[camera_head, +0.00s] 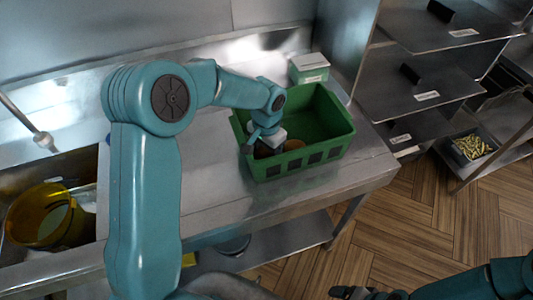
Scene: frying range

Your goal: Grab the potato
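A green crate (333,122) with slotted sides stands on the steel counter. A brown potato (294,145) shows inside it, near the front wall. Another dark brown shape (262,151), perhaps a second potato, is partly hidden below my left gripper. My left gripper (262,143) reaches down into the crate, just left of the brown potato. Its fingertips are too small and covered to tell whether they are open or touch anything. My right gripper (355,293) is at the bottom edge, over the floor, away from the crate; its finger opening is unclear.
A small green and white box (310,68) stands behind the crate. A sink with a yellow bucket (45,215) and a faucet (42,139) are at left. Steel shelves (425,90) stand at right, with a bin of yellowish pieces (471,148). The counter left of the crate is clear.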

